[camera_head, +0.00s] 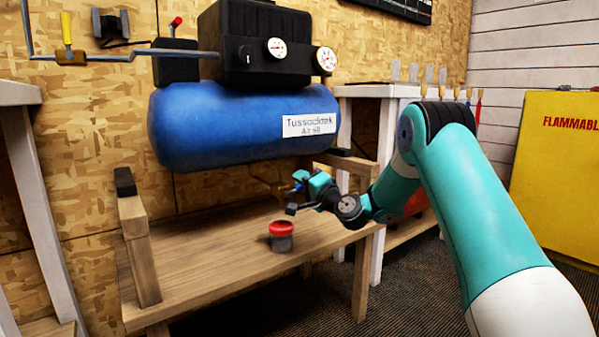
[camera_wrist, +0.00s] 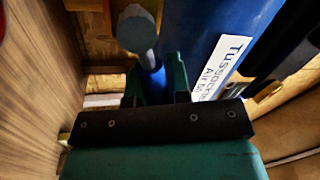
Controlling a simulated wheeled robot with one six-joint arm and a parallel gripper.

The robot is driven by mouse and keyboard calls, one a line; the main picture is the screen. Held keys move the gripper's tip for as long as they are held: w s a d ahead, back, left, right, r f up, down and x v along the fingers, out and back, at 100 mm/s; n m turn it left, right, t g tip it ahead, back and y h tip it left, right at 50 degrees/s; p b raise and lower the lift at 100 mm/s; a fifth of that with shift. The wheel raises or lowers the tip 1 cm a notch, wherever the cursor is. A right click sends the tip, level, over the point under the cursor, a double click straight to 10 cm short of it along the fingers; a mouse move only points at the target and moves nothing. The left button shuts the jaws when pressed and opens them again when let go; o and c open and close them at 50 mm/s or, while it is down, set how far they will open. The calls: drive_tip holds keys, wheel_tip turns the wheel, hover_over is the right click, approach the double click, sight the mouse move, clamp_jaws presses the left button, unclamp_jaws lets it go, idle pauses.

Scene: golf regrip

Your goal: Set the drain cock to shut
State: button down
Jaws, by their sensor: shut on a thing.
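The blue air tank (camera_head: 230,128), labelled Tussocktek Air 50, sits above a wooden bench. The drain cock is under its right end, and my arm partly hides it. Brass-coloured fittings (camera_head: 268,184) show there, left of my gripper (camera_head: 300,186). In the wrist view, my gripper (camera_wrist: 157,82) is shut on a narrow blue part (camera_wrist: 156,84) of the drain cock, with a finger on each side. A grey stem with a round end (camera_wrist: 136,30) extends beyond it. I cannot tell the cock's setting from these views.
A red-topped dark pot (camera_head: 282,238) stands on the wooden bench (camera_head: 215,262) below my gripper. Bench posts (camera_head: 140,250) rise at the left. A white table with hanging tools is behind my arm. A yellow flammables cabinet (camera_head: 555,190) is at the right.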

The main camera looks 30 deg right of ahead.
drive_tip(key=shift+d+f+m+h+p, duration=0.15)
drive_tip(key=shift+f+m+h+p, duration=0.3)
drive_tip(key=shift+m, duration=0.75)
drive_tip(key=shift+d+f+m+h+p, duration=0.1)
drive_tip(key=shift+f+m+h+p, duration=0.15)
drive_tip(key=shift+f+m+p, duration=0.65)
drive_tip(key=shift+r+m, duration=0.3)
drive_tip(key=shift+m, duration=0.1)
drive_tip(key=c, duration=1.1)
unclamp_jaws()
drive_tip(key=shift+b, duration=0.3)
drive_tip(key=b+v, duration=1.6)
drive_tip(key=v, duration=0.1)
drive_tip(key=shift+s+f, duration=0.15)
drive_tip(key=shift+f, duration=0.1)
